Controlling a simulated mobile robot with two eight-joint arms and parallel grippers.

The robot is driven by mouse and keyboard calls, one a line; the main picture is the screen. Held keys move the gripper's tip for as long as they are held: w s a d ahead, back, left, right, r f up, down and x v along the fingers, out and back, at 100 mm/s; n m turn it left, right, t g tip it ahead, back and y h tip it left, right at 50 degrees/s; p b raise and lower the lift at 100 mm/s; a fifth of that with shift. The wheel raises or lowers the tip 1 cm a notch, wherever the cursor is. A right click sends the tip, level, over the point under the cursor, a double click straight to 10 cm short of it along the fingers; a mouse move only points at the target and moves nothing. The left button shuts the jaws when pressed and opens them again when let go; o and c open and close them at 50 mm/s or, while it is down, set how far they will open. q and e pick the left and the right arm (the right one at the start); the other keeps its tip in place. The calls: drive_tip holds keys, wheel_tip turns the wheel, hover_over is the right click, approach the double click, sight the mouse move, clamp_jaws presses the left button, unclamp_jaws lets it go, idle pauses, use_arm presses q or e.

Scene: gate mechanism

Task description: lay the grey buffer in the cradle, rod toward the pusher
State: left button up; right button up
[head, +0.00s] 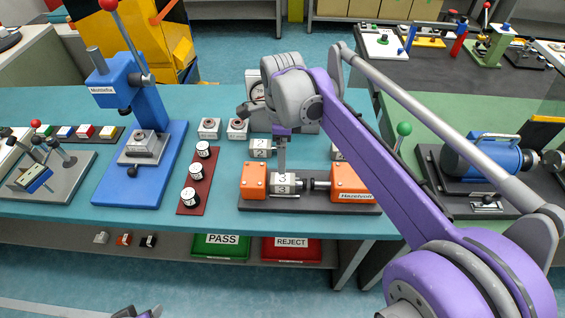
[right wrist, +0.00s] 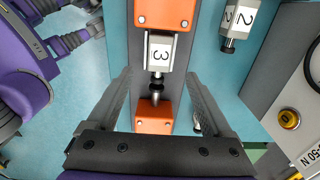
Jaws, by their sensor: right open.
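A grey buffer marked 3 (head: 283,183) lies in the cradle of the orange-ended fixture (head: 310,205), between the left orange block (head: 254,180) and the right orange block (head: 352,182). Its dark rod end faces the pusher rod (head: 321,185) at the right block. The right wrist view shows the buffer (right wrist: 159,52) in line with both blocks. My right gripper (head: 282,168) is just above the buffer, its fingers pointing down. In the right wrist view it is open (right wrist: 160,78), its fingers apart on either side of the line of the rod.
A second buffer marked 2 (head: 260,148) stands behind the fixture, and another block (head: 337,152) is partly hidden by my right arm. A red strip with several white-topped cylinders (head: 187,205) and a blue press (head: 143,165) are to the left. Green and red trays (head: 220,247) sit below the bench.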

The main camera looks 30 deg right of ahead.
drive_tip(key=s+a+f+n+t, duration=0.2)
drive_tip(key=s+f+n, duration=0.4)
drive_tip(key=n, duration=0.6)
drive_tip(key=s+a+f+n+t, duration=0.3)
drive_tip(key=s+f+n, duration=0.3)
drive_tip(key=s+n, duration=0.4)
drive_tip(key=shift+s+a+f+n, duration=0.2)
drive_tip(key=shift+a+n, duration=0.7)
drive_tip(key=shift+n, duration=0.3)
